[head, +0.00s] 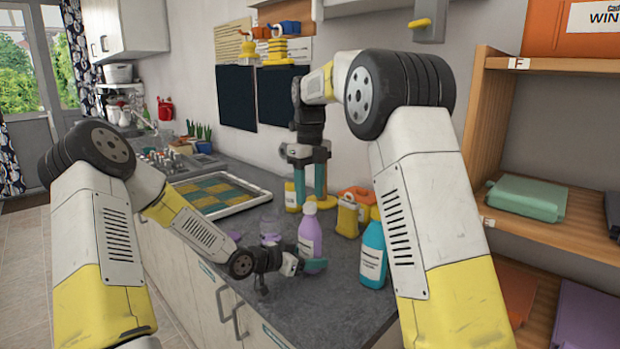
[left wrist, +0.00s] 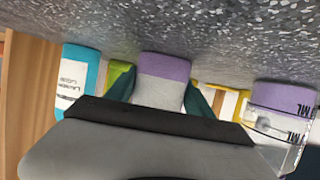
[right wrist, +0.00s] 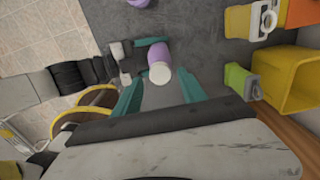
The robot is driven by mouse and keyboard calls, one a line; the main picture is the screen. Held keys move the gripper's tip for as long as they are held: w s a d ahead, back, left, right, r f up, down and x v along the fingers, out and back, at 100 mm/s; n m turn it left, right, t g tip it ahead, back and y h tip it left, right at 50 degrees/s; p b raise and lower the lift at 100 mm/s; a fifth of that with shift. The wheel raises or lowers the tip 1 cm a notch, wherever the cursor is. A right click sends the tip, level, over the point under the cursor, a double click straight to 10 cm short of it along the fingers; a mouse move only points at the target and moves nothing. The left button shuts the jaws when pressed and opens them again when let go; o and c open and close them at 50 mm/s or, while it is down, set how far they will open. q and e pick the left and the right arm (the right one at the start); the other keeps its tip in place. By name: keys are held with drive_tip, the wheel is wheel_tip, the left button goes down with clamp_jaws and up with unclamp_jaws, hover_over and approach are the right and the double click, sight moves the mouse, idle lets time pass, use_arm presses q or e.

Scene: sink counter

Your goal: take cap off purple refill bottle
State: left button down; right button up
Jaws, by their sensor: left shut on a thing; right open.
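The purple refill bottle (head: 311,236) stands upright on the grey counter, with its pale cap (head: 310,203) on top. My left gripper (head: 308,266) is shut on its lower body from the left. In the left wrist view, the purple bottle (left wrist: 163,72) sits between the teal fingers. My right gripper (head: 310,188) points down, open and empty, above and behind the bottle in the head view. In the right wrist view, the white cap (right wrist: 160,74) shows between and beyond the open teal fingers, apart from them.
A clear jug with purple contents (head: 271,230) stands left of the bottle. A teal bottle (head: 373,258) and a yellow container (head: 347,220) stand to the right. A framed tray (head: 262,190) lies farther back. A wooden shelf (head: 545,235) is at the right.

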sight(310, 204)
drive_tip(key=shift+f, duration=1.55)
drive_tip(key=shift+c, duration=0.2)
